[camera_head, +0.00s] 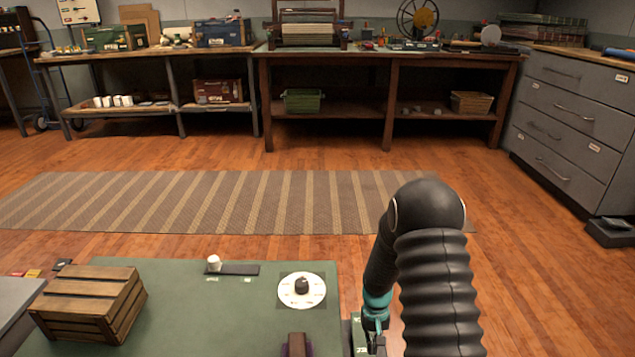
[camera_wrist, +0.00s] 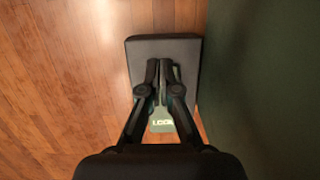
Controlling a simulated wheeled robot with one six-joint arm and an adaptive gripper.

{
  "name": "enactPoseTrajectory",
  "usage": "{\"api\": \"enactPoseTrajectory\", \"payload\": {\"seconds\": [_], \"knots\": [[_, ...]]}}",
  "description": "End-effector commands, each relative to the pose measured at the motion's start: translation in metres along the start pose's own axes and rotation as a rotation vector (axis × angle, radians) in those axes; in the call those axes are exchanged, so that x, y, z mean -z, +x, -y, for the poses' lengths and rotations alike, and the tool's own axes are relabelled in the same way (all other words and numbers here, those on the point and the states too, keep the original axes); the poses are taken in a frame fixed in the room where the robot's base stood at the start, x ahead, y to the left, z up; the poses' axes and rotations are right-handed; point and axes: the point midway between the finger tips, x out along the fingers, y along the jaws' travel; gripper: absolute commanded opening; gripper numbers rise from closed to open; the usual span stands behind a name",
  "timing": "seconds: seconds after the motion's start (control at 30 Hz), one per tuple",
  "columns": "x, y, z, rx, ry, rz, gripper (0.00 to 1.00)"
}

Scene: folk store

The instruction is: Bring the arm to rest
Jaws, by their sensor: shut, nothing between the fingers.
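My gripper (camera_wrist: 162,75) is shut and empty in the wrist view. I cannot tell whether the fingertips touch that surface. In the head view my black ribbed arm stands at the right of the green-topped table, and it hides most of my gripper and the area under it.
The green table (camera_head: 190,315) holds a wooden crate (camera_head: 90,300), a small white cylinder (camera_head: 214,262) by a dark strip and a white dial (camera_head: 302,290) with a dark knob. A striped rug (camera_head: 200,202) lies beyond. Workbenches and grey drawers (camera_head: 572,120) line the back.

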Motion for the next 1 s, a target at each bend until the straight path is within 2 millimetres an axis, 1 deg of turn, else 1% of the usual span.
{"api": "enactPoseTrajectory", "payload": {"seconds": [0.03,0.17,0.27,0.4,0.6,0.8,1.0], "knots": [[-0.008,-0.012,0.0,0.0,0.0,0.003,0.0],[-0.03,-0.044,0.0,0.0,0.0,0.007,0.0],[-0.049,-0.074,0.0,0.0,0.0,-0.002,0.0],[-0.077,-0.117,0.0,0.0,0.0,-0.025,0.0],[-0.118,-0.171,0.0,0.0,0.0,-0.075,0.0],[-0.161,-0.216,0.0,0.0,0.0,-0.14,0.0],[-0.202,-0.254,0.0,0.0,0.0,-0.22,0.0]]}}
